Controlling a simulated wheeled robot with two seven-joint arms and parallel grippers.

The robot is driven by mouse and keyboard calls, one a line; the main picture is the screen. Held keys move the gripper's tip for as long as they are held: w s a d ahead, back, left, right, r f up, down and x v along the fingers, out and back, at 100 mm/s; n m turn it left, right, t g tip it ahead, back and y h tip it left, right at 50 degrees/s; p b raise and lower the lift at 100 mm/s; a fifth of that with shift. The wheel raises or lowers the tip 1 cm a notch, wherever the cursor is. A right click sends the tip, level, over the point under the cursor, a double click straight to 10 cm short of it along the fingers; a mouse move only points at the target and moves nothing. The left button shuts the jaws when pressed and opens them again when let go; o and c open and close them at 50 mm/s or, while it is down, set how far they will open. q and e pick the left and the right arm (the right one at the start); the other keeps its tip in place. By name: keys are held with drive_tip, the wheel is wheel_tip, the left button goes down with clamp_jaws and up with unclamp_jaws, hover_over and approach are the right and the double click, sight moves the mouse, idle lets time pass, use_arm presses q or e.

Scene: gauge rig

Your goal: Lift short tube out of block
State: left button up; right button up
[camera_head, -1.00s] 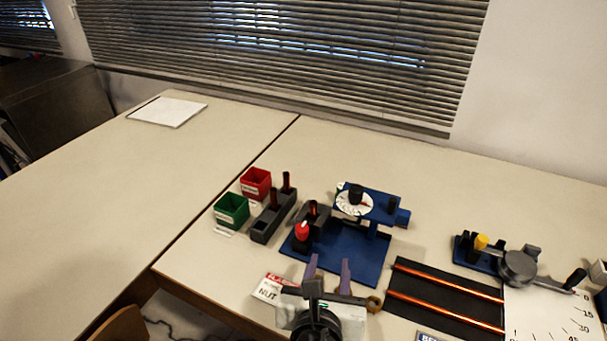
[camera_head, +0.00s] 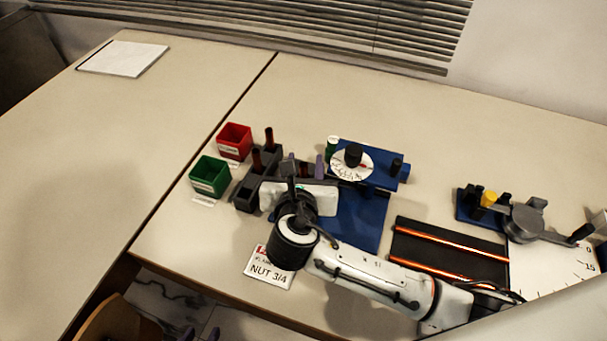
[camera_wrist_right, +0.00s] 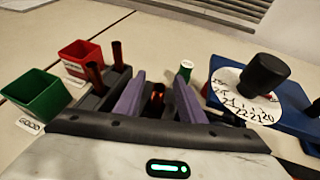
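A short copper tube (camera_wrist_right: 157,92) shows between my right gripper's fingers in the right wrist view, standing in a dark holder that is mostly hidden. Two dark-topped copper tubes (camera_head: 257,160) stand upright in the long grey block (camera_head: 245,194); they also show left of the fingers in the wrist view (camera_wrist_right: 95,77). My right gripper (camera_head: 305,165) is open, its purple fingers on either side of the short tube, with a gap visible in the wrist view. My left gripper (camera_head: 200,334) shows only as two separated purple tips at the bottom edge.
Red bin (camera_head: 234,141) and green bin (camera_head: 210,176) stand left of the grey block. The blue fixture (camera_head: 362,215) carries a dial (camera_head: 350,164) and knob; a green cylinder (camera_head: 332,144) is beside it. A black mat with copper rods (camera_head: 450,250) lies right.

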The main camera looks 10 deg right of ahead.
drive_tip(key=shift+x, duration=1.5)
clamp_jaws()
